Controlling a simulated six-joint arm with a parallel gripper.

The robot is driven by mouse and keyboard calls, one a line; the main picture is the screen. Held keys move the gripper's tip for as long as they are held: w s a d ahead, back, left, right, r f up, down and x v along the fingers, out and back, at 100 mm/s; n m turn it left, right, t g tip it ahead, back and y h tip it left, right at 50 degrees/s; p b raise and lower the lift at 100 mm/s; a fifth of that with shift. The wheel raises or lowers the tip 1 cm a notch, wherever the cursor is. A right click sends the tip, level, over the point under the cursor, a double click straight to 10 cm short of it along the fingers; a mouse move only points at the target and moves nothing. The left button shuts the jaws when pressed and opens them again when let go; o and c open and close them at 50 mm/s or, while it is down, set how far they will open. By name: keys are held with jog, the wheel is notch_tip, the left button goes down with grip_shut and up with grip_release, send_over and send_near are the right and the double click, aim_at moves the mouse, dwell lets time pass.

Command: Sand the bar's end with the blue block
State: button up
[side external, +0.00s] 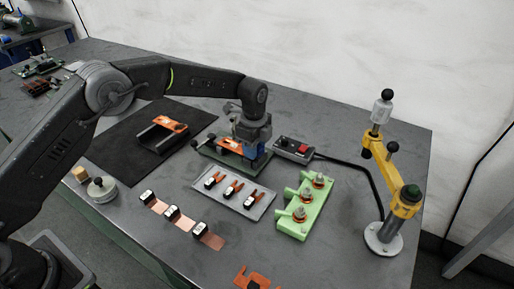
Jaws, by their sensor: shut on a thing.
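My gripper (253,146) points down over the dark green fixture (216,158) near the middle of the table. It is shut on the blue block (256,153), which is small and partly hidden by the fingers. An orange-copper bar (228,144) lies on the fixture, just left of the block. The bar's right end is close to the block, but I cannot tell whether they touch.
A grey tray (262,209) with several copper pieces lies in front. A green stand (292,225) with posts and a switch box (292,149) are to the right, near a yellow jointed stand (404,203). Copper strips (183,222) lie front left. A black mat (117,150) lies left.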

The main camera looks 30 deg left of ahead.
jog(key=a, duration=0.4)
jog(key=shift+f, duration=0.1)
notch_tip(320, 180, up, 8)
jog(key=shift+r, duration=0.2)
dwell(0.3)
dwell(0.5)
